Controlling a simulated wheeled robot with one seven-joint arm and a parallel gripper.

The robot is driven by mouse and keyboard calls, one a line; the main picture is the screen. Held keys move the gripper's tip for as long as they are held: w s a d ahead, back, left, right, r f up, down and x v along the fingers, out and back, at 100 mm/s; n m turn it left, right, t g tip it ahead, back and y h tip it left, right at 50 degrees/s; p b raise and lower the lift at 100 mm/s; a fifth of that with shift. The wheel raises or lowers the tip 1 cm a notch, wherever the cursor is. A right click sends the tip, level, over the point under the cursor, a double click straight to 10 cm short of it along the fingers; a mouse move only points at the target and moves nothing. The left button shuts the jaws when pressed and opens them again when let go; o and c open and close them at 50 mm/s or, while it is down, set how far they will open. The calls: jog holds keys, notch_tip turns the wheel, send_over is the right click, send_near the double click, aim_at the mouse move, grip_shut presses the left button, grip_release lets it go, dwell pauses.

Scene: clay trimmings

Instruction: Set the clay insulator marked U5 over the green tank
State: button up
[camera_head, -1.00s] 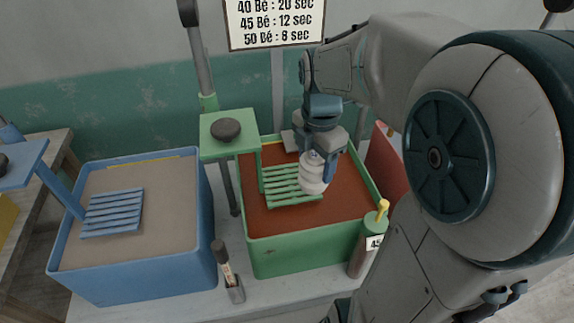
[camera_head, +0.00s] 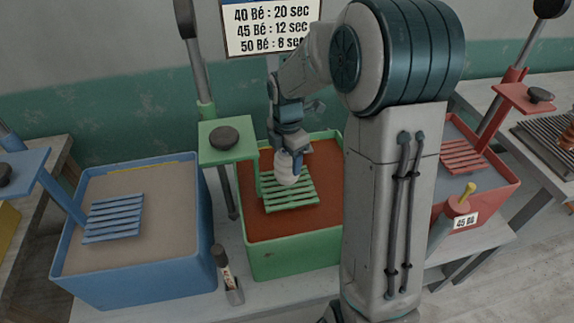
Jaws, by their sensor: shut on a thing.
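The white, ribbed clay insulator (camera_head: 287,170) is in my gripper (camera_head: 287,158), which is shut on it. The insulator hangs over the green tank (camera_head: 290,258), in front of the upper part of the green slatted rack (camera_head: 290,195). I cannot tell whether it touches the rack. The tank holds reddish-brown liquid. No U5 mark is readable on the insulator at this size. The right part of the green tank is hidden behind my arm.
A blue tank (camera_head: 150,280) with a slatted rack stands to the left. A red tank (camera_head: 488,196) stands to the right, with a cylinder tagged 45 Bé (camera_head: 463,221) before it. A green lever plate (camera_head: 228,150) rises by the green tank's left edge. A sign (camera_head: 268,28) lists times.

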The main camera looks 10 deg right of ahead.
aim_at(288, 167)
jog(key=shift+f+p, duration=0.3)
jog(key=shift+f, duration=1.5)
jog(key=shift+f, duration=0.2)
jog(key=o, duration=1.6)
jog(key=shift+c, duration=0.2)
jog(key=shift+r, duration=0.1)
